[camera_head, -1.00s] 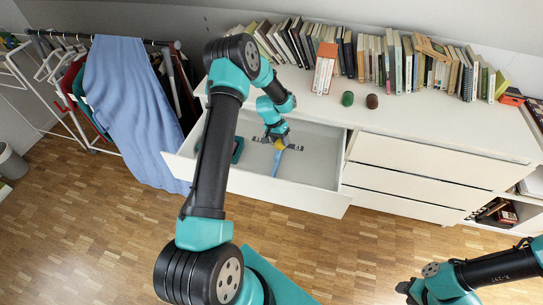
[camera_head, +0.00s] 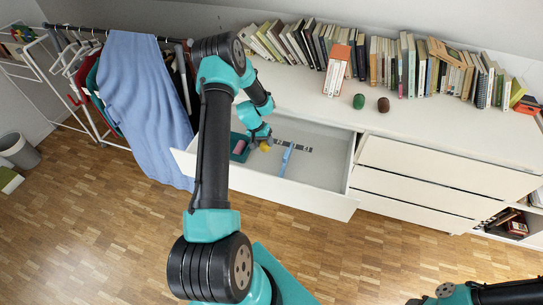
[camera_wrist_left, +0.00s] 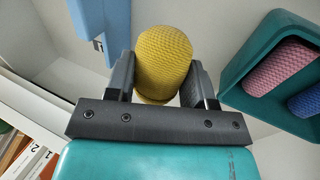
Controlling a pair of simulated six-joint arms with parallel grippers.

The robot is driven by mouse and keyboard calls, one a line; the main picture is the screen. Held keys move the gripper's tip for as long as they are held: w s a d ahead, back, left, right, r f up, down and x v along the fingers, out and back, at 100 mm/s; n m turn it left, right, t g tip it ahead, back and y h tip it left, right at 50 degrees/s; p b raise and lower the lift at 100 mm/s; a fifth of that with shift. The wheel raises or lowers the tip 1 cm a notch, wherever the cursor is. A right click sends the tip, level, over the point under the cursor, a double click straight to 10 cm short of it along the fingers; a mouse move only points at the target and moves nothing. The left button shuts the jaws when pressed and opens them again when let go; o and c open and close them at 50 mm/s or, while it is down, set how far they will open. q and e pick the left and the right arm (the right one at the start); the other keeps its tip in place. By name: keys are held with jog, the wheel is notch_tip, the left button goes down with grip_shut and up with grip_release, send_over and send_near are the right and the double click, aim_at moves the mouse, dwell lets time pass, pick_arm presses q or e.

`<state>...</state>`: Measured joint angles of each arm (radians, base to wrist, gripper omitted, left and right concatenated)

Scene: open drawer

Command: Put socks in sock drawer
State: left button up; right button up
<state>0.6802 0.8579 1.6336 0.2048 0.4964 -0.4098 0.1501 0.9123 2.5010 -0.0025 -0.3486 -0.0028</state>
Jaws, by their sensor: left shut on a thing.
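My left gripper (camera_head: 262,143) is shut on a yellow rolled sock (camera_wrist_left: 163,62), which also shows in the head view (camera_head: 265,147). It holds the sock inside the open white drawer (camera_head: 325,203), to the right of a teal box (camera_wrist_left: 243,72). In the left wrist view, a pink roll (camera_wrist_left: 281,68) and a blue roll (camera_wrist_left: 306,100) lie in that box. The box also shows in the head view (camera_head: 236,157), partly hidden by my arm. A green roundish item (camera_head: 359,101) and a brown one (camera_head: 383,105) lie on the dresser top. My right gripper is out of view.
A light blue item (camera_head: 286,160) and a dark strip (camera_head: 300,147) lie in the drawer. Books (camera_head: 400,65) line the back of the dresser top. A clothes rack with a blue cloth (camera_head: 145,110) stands left. The drawer's right side has free room.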

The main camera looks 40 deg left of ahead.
pick_arm(q)
jog(key=shift+f, duration=2.8)
jog(key=shift+f, duration=1.9)
jog(key=o, duration=1)
jog(key=v, duration=1.2)
